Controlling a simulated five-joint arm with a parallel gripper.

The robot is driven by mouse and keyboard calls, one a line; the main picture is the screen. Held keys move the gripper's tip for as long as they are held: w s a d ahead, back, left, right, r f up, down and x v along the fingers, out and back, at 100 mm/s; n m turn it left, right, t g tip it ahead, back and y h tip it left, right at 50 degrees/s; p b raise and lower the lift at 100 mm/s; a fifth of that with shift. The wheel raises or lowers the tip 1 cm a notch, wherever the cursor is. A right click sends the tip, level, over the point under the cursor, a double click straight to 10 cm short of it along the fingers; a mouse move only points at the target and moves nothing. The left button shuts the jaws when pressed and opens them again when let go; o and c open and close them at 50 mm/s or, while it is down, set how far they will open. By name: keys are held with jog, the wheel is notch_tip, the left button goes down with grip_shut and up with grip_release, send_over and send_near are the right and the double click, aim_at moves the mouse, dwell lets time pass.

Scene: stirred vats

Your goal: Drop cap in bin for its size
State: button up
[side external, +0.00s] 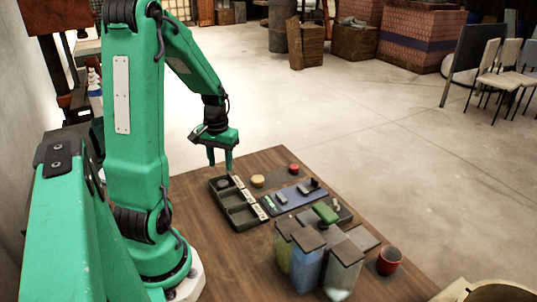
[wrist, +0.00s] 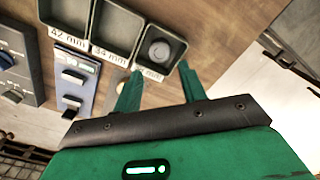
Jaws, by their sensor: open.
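My gripper (side external: 220,167) is open and empty above the far end of the dark bin tray (side external: 226,217). In the wrist view its spread fingers (wrist: 160,70) point toward the end compartment. A dark round cap (wrist: 159,50) lies in that compartment, apart from both fingers. The tray has three compartments in a row.
A blue panel (side external: 275,209) with small grey parts lies right of the tray. Lidded canisters (side external: 309,268) and a red cup (side external: 389,260) stand near the front of the wooden table (side external: 215,270). The tray's left side has bare tabletop.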

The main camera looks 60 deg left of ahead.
jog(key=shift+r, duration=2.95)
jog(key=d+r+m+t, duration=0.2)
jog(key=d+r+m, duration=0.2)
jog(key=d, duration=0.8)
jog(key=s+d+r+m+t, duration=0.1)
jog(key=d+r+m+t, duration=0.2)
jog(key=d, duration=1)
jog(key=shift+r+m+t, duration=0.3)
jog(key=shift+r+m, duration=0.2)
jog(key=shift+r, duration=1.25)
jog(key=shift+s, duration=0.1)
